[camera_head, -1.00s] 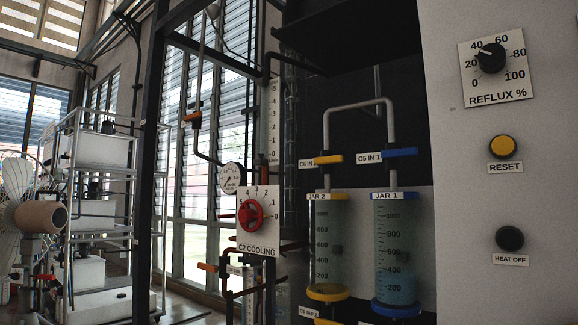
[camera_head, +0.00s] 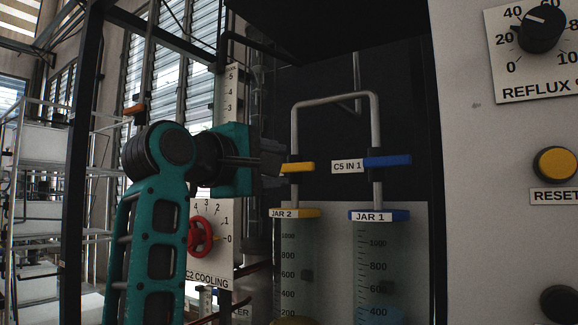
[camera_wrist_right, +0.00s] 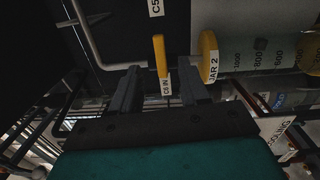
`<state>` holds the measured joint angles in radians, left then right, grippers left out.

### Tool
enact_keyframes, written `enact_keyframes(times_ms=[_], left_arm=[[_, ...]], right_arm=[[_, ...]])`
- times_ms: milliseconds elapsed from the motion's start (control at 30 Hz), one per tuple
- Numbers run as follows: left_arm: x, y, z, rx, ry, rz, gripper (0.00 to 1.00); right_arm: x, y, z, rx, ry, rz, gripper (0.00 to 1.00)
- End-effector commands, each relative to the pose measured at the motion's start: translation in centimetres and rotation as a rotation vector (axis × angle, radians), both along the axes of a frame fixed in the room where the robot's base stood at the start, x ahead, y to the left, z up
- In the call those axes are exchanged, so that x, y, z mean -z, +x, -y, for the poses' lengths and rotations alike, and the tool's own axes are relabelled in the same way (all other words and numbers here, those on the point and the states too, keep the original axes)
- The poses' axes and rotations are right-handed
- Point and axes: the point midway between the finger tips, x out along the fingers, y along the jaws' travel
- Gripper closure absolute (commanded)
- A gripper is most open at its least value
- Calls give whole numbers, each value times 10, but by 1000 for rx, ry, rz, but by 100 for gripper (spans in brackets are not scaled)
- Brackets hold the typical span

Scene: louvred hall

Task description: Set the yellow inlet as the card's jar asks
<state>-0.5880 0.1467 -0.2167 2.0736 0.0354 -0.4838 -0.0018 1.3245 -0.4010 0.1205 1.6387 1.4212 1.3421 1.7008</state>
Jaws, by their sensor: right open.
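The yellow inlet handle (camera_head: 300,166) sits level across the left leg of a grey pipe, above Jar 2 (camera_head: 294,260). My right gripper (camera_head: 276,160) reaches it from the left, and its fingers hide the C6 label in the head view. In the right wrist view the yellow handle (camera_wrist_right: 160,56) and its C6 IN label (camera_wrist_right: 166,86) show between the two parted fingers, about at or just beyond their tips. I cannot tell whether they touch. Jar 2's yellow cap (camera_wrist_right: 208,55) is close beside the right finger. My left gripper is not in view. No card shows.
The blue C5 IN 1 handle (camera_head: 386,161) sits level above Jar 1 (camera_head: 376,255), which has blue liquid low down. The red C2 cooling knob (camera_head: 200,235) is behind my right arm. A white panel with the reflux dial (camera_head: 541,29) and yellow reset button (camera_head: 555,164) is at right.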

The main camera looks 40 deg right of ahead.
Motion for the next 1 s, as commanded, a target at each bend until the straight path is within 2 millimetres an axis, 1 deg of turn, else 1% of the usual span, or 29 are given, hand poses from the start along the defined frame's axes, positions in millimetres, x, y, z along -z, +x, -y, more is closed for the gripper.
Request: enact_keyframes(times_ms=[33,133,267,367,800,867,1000], left_arm=[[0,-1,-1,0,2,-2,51],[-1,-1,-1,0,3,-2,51],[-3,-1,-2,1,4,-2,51],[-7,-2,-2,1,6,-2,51],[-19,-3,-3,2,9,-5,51],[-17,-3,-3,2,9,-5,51],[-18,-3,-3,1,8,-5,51]], right_arm=[[-4,0,-2,-17,30,28,55],[-5,0,-1,-29,57,51,55],[-5,2,7,-29,59,51,55],[-6,6,19,-29,58,50,55],[-6,22,79,-25,53,48,55],[-4,22,76,-28,53,49,55],[-5,23,79,-27,53,48,55]])
